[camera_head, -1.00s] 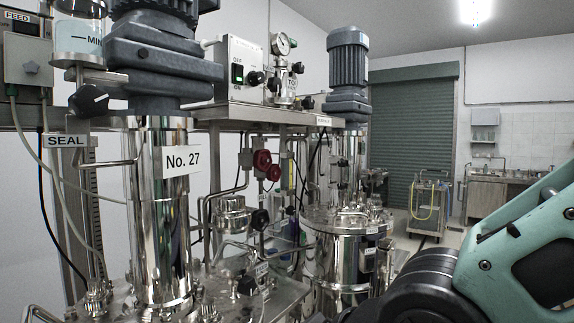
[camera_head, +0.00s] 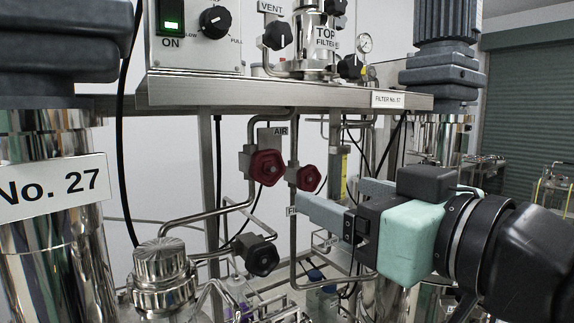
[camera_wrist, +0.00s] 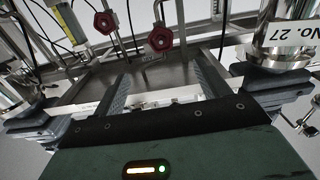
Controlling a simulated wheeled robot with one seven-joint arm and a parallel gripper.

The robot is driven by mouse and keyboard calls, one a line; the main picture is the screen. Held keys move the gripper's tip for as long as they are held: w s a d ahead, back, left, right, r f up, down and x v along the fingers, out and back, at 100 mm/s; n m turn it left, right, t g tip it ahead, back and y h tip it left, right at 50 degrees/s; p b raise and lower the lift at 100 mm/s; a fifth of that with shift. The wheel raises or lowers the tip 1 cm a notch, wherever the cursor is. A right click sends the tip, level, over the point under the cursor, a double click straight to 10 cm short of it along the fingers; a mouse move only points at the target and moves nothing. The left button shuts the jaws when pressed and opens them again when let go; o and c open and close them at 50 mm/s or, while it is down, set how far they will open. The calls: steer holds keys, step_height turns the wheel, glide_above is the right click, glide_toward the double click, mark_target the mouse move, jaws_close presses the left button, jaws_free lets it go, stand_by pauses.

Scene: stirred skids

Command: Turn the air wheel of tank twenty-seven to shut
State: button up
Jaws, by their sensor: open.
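A red hand wheel (camera_head: 266,167) sits on a pipe under the shelf, beside a small AIR label (camera_head: 280,131). A second red wheel (camera_head: 309,178) is just right of it. In the wrist view, which looks turned over, the red wheels show as a nearer one (camera_wrist: 160,40) and a farther one (camera_wrist: 106,23). The tank column marked No. 27 (camera_head: 52,190) stands at the left; its plate also shows in the wrist view (camera_wrist: 292,32). My gripper (camera_head: 331,196) is open and empty, right of the wheels and apart from them. Its fingers (camera_wrist: 160,70) point towards them.
A black wheel (camera_head: 262,257) sits below the red ones. A steel shelf (camera_head: 270,93) with a control box and top filter overhangs them. Thin pipes and hanging cables surround the wheels. Another tank column (camera_head: 440,140) stands behind my arm.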

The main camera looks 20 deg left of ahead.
mark_target(270, 171)
steer(key=p+x, duration=0.6)
steer(key=x, duration=1)
steer(key=shift+w+a+p, duration=0.3)
steer(key=shift+w+a, duration=0.05)
steer(key=shift+a, duration=0.15)
steer(key=c, duration=1)
